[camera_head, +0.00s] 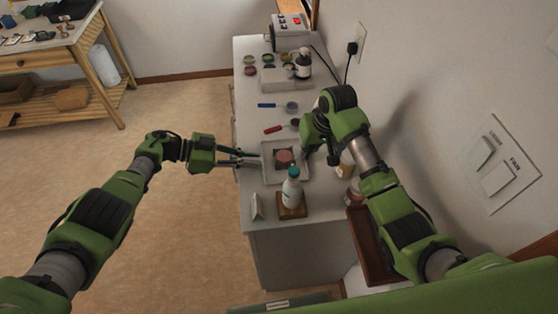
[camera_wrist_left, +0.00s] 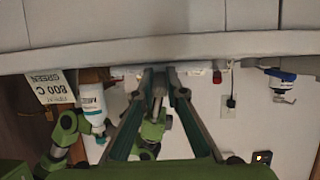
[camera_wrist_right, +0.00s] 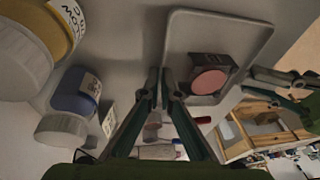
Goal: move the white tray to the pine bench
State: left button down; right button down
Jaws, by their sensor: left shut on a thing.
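The white tray (camera_head: 271,174) lies near the front edge of the grey counter in the head view. It carries a dark square block with a pink round piece (camera_head: 284,157) on it. The right wrist view shows the tray (camera_wrist_right: 200,34) and the pink piece (camera_wrist_right: 209,81) too. My left gripper (camera_head: 256,157) is shut on the tray's left rim. My right gripper (camera_wrist_right: 160,78) is at the tray's opposite rim, fingertips close together; whether it grips the rim is unclear. My right arm hides it in the head view. The pine bench (camera_head: 70,43) stands at the far left.
A white bottle with a teal cap (camera_head: 292,187) stands on a wooden block just nearer than the tray. A small card (camera_head: 257,207) stands beside it. Red (camera_head: 280,127) and blue (camera_head: 278,106) handled tools lie beyond the tray. Open floor (camera_head: 190,115) separates counter and bench.

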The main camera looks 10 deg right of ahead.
pick_arm(q)
jog(key=shift+w+r, duration=0.1)
